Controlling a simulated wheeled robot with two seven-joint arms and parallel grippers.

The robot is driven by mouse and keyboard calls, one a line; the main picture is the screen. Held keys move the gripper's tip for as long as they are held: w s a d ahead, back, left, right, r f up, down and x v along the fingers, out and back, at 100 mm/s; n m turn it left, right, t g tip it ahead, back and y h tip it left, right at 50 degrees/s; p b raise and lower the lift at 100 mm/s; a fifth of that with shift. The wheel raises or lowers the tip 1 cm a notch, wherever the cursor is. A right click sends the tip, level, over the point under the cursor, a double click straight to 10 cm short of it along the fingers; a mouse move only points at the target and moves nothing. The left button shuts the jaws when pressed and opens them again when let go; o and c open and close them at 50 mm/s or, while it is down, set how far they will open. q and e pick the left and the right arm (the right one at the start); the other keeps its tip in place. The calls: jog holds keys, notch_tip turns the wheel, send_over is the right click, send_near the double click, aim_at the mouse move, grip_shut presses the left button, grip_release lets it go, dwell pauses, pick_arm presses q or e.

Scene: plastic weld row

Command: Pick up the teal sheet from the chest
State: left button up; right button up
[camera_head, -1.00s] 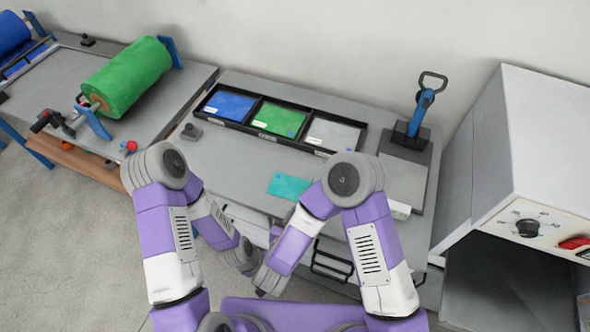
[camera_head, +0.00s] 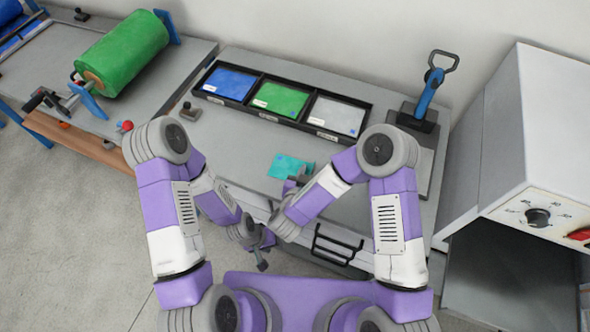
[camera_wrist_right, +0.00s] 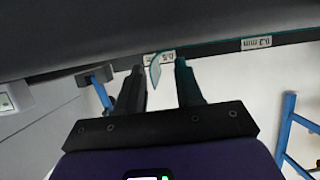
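The teal sheet (camera_head: 287,166) lies flat on the grey chest top (camera_head: 235,150), near its front edge. My right gripper (camera_head: 303,173) is at the sheet's right side in the head view, partly hidden by its own wrist. In the right wrist view the right gripper (camera_wrist_right: 159,70) has its two dark fingers apart. A thin teal piece of the sheet (camera_wrist_right: 155,72) shows between the fingertips, with no clear contact on both sides. My left gripper (camera_head: 262,262) hangs low in front of the chest, away from the sheet; its finger opening is too small to tell.
A black tray (camera_head: 296,124) with blue, green and white-grey sheets stands behind. A blue-handled press (camera_head: 427,95) is at the back right, beside a large white oven-like box (camera_head: 530,130). A green roll (camera_head: 122,55) lies on the left bench. Drawer handles (camera_head: 338,245) jut from the chest front.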

grip_shut()
dwell(0.3)
